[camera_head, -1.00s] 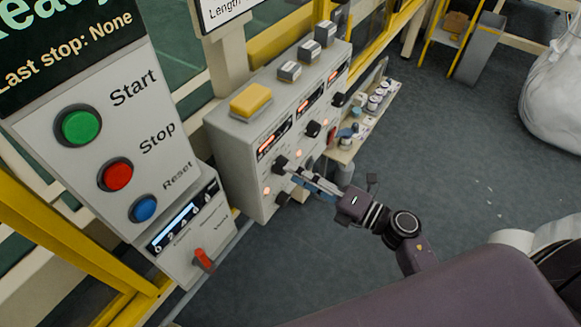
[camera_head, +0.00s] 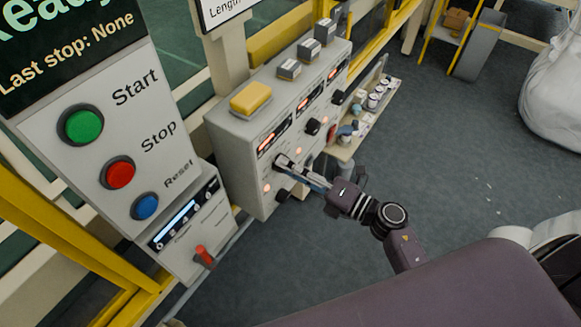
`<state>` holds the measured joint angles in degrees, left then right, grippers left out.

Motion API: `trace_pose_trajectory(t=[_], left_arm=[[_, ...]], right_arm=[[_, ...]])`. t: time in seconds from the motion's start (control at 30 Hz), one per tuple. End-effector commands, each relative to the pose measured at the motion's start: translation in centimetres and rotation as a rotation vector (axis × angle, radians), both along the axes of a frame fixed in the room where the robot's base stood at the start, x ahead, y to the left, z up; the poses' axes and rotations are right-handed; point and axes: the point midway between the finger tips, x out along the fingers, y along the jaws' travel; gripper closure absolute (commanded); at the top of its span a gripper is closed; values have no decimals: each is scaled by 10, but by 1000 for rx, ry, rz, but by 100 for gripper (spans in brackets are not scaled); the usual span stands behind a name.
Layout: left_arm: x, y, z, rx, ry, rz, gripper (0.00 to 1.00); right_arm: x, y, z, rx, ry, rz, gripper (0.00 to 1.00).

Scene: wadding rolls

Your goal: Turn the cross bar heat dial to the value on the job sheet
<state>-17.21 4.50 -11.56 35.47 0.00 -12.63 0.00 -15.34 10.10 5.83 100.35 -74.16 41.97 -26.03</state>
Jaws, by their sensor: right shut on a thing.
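A grey control box (camera_head: 240,160) stands left of centre, with several black dials and lit displays on its front. My right gripper (camera_head: 287,164) is at the nearest upper dial (camera_head: 281,160) and shut on it, covering most of it. The dial's pointer and scale are too small and hidden to read. Another black dial (camera_head: 312,126) and a farther one (camera_head: 338,97) are on the same face. A job sheet cannot be made out. My left gripper is not in view.
A panel with Start (camera_head: 81,125), Stop (camera_head: 118,173) and Reset (camera_head: 145,206) buttons stands at the left. A red switch (camera_head: 204,256) is below it. A small shelf (camera_head: 346,152) with jars sits beyond the box.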

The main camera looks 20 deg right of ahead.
Motion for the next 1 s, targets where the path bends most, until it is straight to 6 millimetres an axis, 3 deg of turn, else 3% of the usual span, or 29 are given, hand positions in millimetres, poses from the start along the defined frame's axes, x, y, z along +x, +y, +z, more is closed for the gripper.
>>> trace_pose_trajectory(t=[0.27, 1.0], left_arm=[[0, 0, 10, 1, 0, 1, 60], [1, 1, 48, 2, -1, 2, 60]], right_arm=[[0, -1, 1, 55, 48, -1, 92], [0, -1, 1, 430, 339, -2, 92]])
